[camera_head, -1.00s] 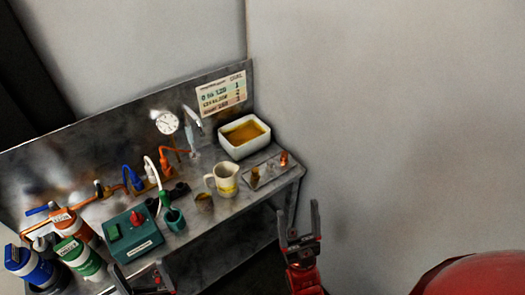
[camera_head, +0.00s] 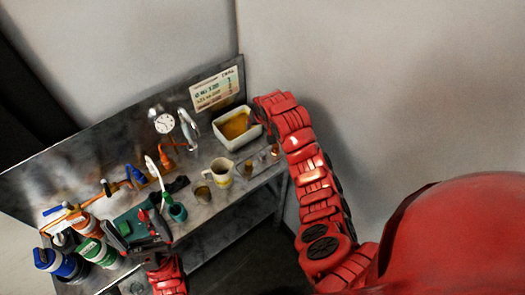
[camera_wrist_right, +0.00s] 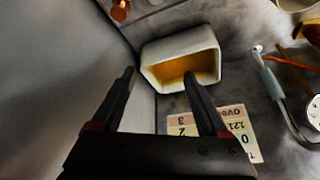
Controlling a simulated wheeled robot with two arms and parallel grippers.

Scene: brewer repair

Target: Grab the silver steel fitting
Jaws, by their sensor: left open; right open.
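A small row of fittings stands on the bench's right end in the head view: a brass one (camera_head: 248,168), a small pale one (camera_head: 262,157) that may be the silver steel fitting, and a copper one (camera_head: 275,151). The copper fitting also shows at the top of the right wrist view (camera_wrist_right: 120,10). My right gripper (camera_wrist_right: 160,76) is open and empty, pointing at the white tub. Its fingers are mostly hidden in the head view behind my arm.
The white tub (camera_head: 218,131) with amber liquid stands at the back corner by the wall. A cream mug (camera_head: 221,173) and a small cup (camera_head: 202,193) stand left of the fittings. Bottles (camera_head: 97,252) and pipes crowd the left side.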

